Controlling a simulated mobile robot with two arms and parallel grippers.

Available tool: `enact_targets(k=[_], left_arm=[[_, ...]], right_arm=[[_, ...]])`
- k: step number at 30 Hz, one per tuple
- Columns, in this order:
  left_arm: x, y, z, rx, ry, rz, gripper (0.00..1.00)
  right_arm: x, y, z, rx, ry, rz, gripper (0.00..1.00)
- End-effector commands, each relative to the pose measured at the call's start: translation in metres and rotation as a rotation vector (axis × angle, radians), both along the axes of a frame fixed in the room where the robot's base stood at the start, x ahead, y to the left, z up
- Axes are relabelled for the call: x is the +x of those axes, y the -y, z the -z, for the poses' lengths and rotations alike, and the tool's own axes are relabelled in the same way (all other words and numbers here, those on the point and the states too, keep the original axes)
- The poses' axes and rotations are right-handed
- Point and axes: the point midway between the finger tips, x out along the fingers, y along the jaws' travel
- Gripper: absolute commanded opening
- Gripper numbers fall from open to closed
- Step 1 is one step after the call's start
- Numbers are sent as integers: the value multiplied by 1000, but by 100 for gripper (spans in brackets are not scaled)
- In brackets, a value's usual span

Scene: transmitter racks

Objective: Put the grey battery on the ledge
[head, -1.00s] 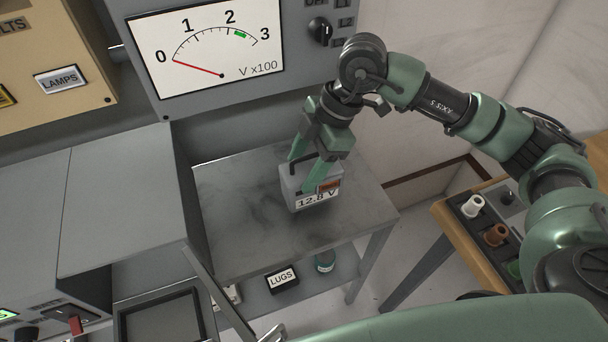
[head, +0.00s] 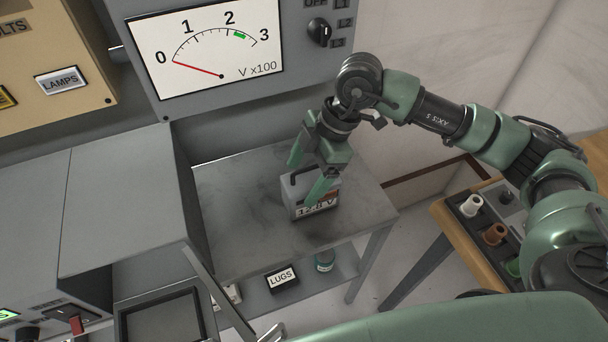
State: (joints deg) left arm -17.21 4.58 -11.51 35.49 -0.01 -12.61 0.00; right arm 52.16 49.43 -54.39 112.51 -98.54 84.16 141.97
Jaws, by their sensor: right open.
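The grey battery (head: 301,201) stands upright on the grey metal ledge (head: 240,238), near its right side. It has a dark handle on top and a label that reads about 12.8 V, partly covered by a finger. My right gripper (head: 308,180) is open, its two green fingers apart just above and in front of the battery. One finger overlaps the battery's front right in the picture; I cannot tell whether it touches. My left gripper is not in view.
Below the ledge, a lower shelf holds a box marked LUGS (head: 282,278) and a small teal jar (head: 325,261). A meter panel (head: 300,70) rises behind. A wooden-edged rack with spools (head: 494,234) stands at right. The ledge's left part is clear.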

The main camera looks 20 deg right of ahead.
Motion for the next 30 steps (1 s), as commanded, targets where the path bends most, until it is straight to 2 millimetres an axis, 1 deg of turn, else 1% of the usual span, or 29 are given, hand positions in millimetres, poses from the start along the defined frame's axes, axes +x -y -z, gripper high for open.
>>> enact_targets(k=[5, 12, 15, 18, 21, 30], left_arm=[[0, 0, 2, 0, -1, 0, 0], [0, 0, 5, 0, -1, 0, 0], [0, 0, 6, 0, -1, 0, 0], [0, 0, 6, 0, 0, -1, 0], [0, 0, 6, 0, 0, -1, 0], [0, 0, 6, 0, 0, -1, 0]], right_arm=[[0, 12, -27, -1, 6, 2, 81], [-1, 31, -74, -1, 5, 2, 81], [-2, 37, -90, -1, 3, 2, 81], [-3, 41, -100, -1, 2, 2, 81], [-4, 43, -105, -1, 1, 0, 81], [-4, 44, -107, -1, 0, 0, 81]])
